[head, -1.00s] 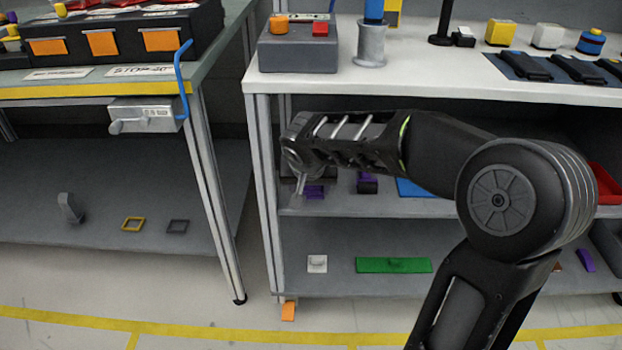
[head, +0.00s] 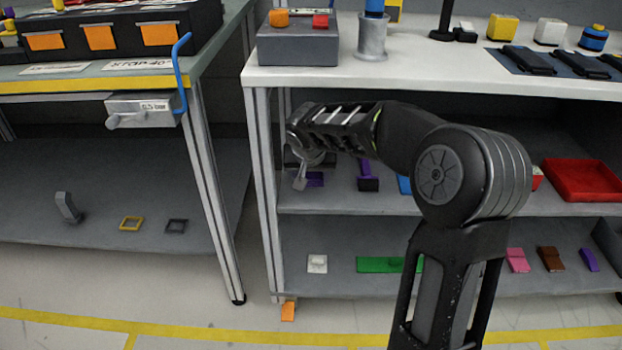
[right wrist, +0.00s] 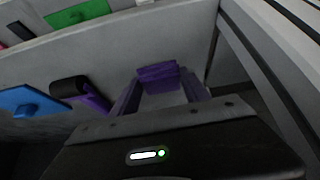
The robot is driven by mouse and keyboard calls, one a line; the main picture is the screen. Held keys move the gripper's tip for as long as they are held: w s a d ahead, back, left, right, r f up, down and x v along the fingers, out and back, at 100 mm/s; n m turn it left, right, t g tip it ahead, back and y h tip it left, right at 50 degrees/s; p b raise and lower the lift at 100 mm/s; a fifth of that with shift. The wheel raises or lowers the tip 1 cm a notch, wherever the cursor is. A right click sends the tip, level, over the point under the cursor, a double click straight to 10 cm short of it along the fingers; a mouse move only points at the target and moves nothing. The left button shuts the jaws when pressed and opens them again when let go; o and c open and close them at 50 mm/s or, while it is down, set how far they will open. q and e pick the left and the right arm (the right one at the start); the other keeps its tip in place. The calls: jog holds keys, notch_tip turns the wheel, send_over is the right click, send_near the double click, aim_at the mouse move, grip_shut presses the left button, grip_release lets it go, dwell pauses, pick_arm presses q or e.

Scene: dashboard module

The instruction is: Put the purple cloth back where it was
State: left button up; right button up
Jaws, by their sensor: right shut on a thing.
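The purple cloth (head: 315,180) is at the left end of the right bench's middle shelf, partly hidden behind my right gripper (head: 301,180). In the right wrist view the purple cloth (right wrist: 158,76) shows as a folded purple piece at the ends of my right gripper's fingers (right wrist: 160,92). The gripper is shut on it, low over the grey shelf surface. I cannot tell whether the cloth touches the shelf. My left gripper is not in view.
A purple and black item (head: 367,178) and a blue piece (head: 404,185) lie to the right on the same middle shelf (head: 340,204). A red tray (head: 582,182) stands farther right. The bench leg (head: 268,190) is close on the left. Green and white pieces lie below.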

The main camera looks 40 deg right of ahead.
jog(key=shift+f, duration=0.15)
jog(key=o, duration=1.5)
jog(key=shift+c, duration=0.2)
jog(key=shift+r, duration=0.35)
jog(key=p+v, duration=0.3)
jog(key=v, duration=0.8)
jog(key=shift+s+r, duration=0.2)
jog(key=shift+s, duration=0.05)
jog(key=shift+a, duration=0.1)
